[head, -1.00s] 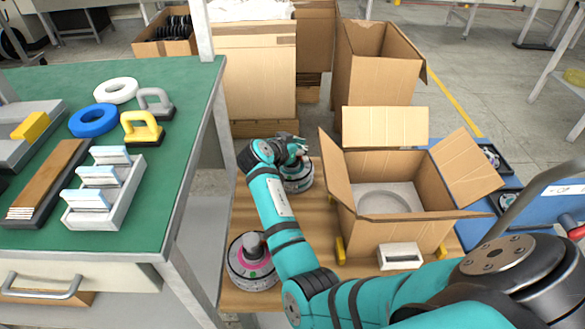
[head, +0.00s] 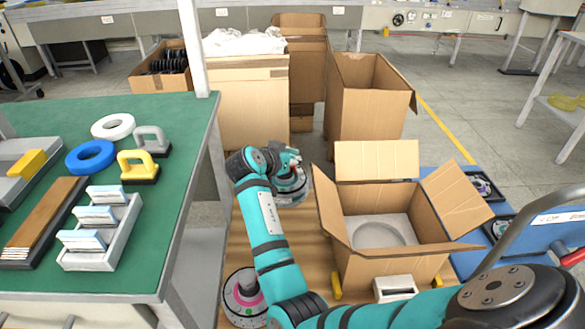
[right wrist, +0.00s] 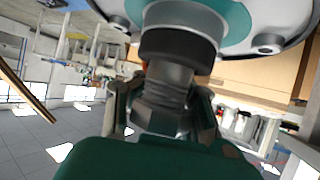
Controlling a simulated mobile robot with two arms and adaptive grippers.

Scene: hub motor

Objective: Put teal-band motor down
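The teal-band motor (head: 292,187) is a grey round hub near the far left end of the wooden bench, partly hidden by my right gripper (head: 288,160). In the right wrist view, the motor's teal ring (right wrist: 237,20) is at the top, and its shaft (right wrist: 165,95) lies between the fingers of my right gripper (right wrist: 165,118). That gripper appears shut on the shaft. Whether the motor touches the bench or hangs just above it, I cannot tell. A pink-band motor (head: 243,297) stands at the bench's near left, partly behind my arm. My left gripper is not in view.
An open cardboard box (head: 385,263) with a round-recessed insert (head: 380,232) stands right of the motor. A small white holder (head: 395,287) is in front of it. The green-topped table (head: 180,190) is at left. Tall cartons (head: 365,115) stand behind the bench.

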